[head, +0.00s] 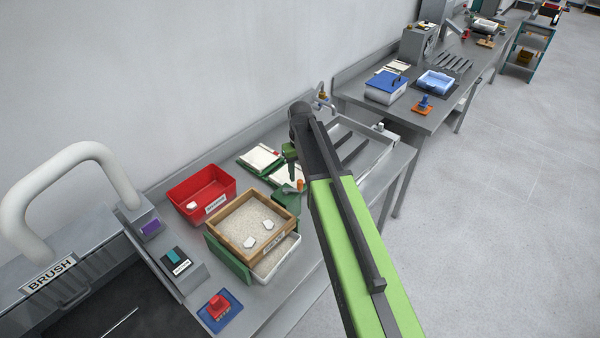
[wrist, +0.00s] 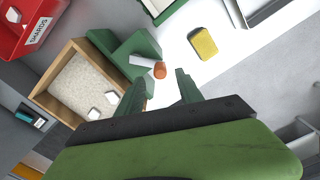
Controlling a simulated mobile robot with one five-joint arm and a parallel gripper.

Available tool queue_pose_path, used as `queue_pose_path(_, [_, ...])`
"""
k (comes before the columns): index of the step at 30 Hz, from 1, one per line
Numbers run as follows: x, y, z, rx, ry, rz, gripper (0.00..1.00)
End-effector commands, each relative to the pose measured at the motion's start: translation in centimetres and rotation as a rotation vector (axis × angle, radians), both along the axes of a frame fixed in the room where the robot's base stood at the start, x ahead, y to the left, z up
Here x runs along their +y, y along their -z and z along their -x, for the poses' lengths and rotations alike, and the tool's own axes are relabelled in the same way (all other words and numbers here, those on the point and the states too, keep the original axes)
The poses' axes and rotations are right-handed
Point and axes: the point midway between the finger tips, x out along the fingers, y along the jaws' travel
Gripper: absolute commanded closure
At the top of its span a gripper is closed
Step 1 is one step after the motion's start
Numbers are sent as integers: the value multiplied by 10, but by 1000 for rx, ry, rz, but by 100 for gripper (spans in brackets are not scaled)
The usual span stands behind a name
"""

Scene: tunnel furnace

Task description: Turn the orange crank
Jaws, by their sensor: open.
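The orange crank shows in the wrist view as an orange knob (wrist: 160,70) on a pale grey arm (wrist: 141,61), beside a green stand (wrist: 128,50). In the head view its orange knob (head: 300,185) shows just left of my arm, at the right side of the sieve box. My gripper (wrist: 161,79) is open and empty. Its two green fingers point toward the knob, which appears ahead of the gap between them, nearer the left finger. I cannot tell how far off it is. In the head view my gripper (head: 290,158) hangs above and behind the crank, partly hidden by my wrist.
A wooden sieve box (head: 217,240) with sand and white pieces sits left of the crank, over a white tray (head: 285,258). A red bin (head: 187,206) stands behind it. Green-edged boards (head: 259,158) lie behind the crank. A yellow block (wrist: 203,42) lies right of it.

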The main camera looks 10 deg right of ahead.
Motion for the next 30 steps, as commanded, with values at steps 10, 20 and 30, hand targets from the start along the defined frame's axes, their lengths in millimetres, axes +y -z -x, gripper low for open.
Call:
queue_pose_path(10, [-1,-91,-1,0,0,0,57])
queue_pose_path(20, [-1,-119,-1,0,0,0,57])
queue_pose_path(30, [-1,-117,-1,0,0,0,57])
